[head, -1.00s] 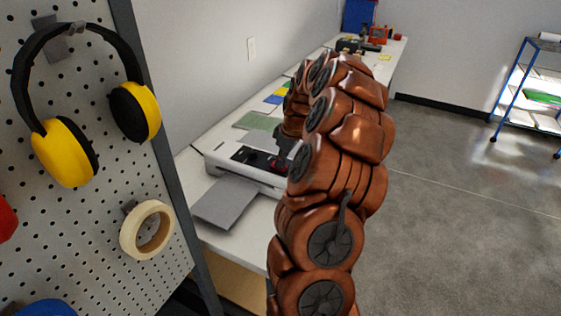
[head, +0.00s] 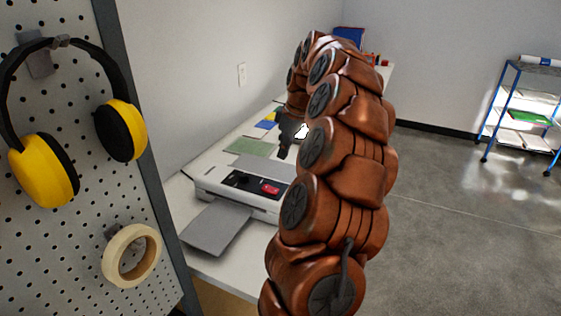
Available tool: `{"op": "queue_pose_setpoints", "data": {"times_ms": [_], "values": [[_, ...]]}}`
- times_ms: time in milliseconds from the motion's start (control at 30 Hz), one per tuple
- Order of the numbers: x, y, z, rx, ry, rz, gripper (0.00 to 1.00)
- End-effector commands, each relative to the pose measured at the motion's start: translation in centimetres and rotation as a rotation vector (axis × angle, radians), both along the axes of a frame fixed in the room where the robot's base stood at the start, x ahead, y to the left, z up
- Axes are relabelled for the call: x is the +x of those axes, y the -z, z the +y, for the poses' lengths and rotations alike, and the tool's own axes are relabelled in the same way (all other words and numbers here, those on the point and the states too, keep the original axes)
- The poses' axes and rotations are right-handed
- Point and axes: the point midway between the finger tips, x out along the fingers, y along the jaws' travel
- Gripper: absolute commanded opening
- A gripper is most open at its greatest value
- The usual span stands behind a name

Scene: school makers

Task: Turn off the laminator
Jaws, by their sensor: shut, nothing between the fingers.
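The laminator (head: 214,191) is a white and grey machine on the white table, with a dark control panel on top. A red switch (head: 270,188) sits at the right end of that panel; its on or off position is too small to tell. A grey sheet or tray (head: 217,228) extends from the laminator's front. My gripper (head: 284,152) is shut and empty, above the laminator's far side and apart from the red switch. My arm hides the laminator's right end.
A pegboard with yellow earmuffs (head: 42,176) and a tape roll (head: 108,262) stands close on the left. Coloured sheets (head: 250,147) lie behind the laminator. A blue-framed shelf cart (head: 520,105) stands far right; the floor (head: 450,230) between is clear.

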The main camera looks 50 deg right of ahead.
Motion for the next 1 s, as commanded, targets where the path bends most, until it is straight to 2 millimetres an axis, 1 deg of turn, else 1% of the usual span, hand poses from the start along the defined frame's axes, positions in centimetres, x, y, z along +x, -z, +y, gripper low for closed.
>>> {"op": "queue_pose_setpoints", "data": {"times_ms": [167,467,567,667,767,800,833,933,967,1000], "values": [[-0.2,-0.5,-0.1,-0.002,0.001,-0.002,0.00],[-0.2,-0.6,-0.1,0.000,0.001,-0.001,0.00],[0.1,-0.7,0.9,0.003,-0.005,0.002,0.00],[0.7,-1.1,3.6,0.015,-0.020,0.010,0.00],[1.2,-1.5,8.4,0.030,-0.044,0.030,0.00],[1.2,-1.6,10.6,0.036,-0.052,0.041,0.00],[1.1,-1.7,12.3,0.042,-0.057,0.053,0.00],[0.3,-1.6,17.8,0.050,-0.066,0.089,0.00],[-0.1,-1.7,19.3,0.051,-0.065,0.097,0.00],[-0.8,-1.5,21.2,0.053,-0.066,0.115,0.00]]}}
